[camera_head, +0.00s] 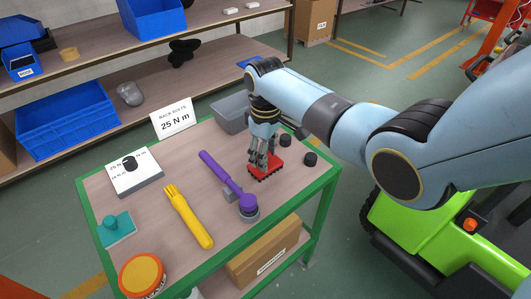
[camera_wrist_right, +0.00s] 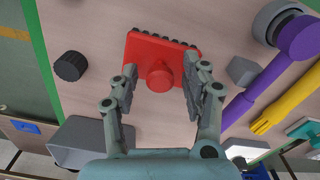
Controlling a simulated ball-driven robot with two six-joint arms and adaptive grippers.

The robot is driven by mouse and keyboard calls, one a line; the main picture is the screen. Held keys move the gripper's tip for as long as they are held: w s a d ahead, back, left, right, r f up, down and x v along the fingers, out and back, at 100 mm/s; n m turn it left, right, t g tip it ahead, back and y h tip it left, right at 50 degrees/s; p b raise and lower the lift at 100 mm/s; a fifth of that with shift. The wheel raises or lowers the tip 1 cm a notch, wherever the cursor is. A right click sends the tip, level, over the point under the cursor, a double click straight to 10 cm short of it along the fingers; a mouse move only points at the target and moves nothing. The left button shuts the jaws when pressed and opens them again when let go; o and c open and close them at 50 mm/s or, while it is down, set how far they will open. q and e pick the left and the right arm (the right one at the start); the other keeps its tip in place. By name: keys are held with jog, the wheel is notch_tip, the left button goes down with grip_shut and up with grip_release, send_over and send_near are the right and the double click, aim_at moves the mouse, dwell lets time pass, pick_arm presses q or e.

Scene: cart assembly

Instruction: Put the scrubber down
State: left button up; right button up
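The scrubber (camera_head: 267,172), a red block with black bristles and a round red knob, rests on the table near its right side. It also shows in the right wrist view (camera_wrist_right: 145,50). My right gripper (camera_head: 263,166) points down over it. In the right wrist view the gripper (camera_wrist_right: 160,82) has its fingers spread on either side of the knob, with gaps between fingers and knob. The bristles appear to be at the tabletop. My left gripper is not in view.
On the green-edged table (camera_head: 235,274) lie a purple tool (camera_head: 219,174), a yellow tool (camera_head: 188,216), a teal knobbed block (camera_head: 116,229), an orange-lidded tin (camera_head: 141,274) and black caps (camera_head: 310,159). A grey bin (camera_head: 231,112) stands behind the gripper.

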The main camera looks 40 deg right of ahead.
jog(key=shift+r, duration=0.3)
notch_tip(320, 180, up, 12)
jog(key=p, duration=0.1)
jog(key=shift+f, duration=0.15)
dwell(0.5)
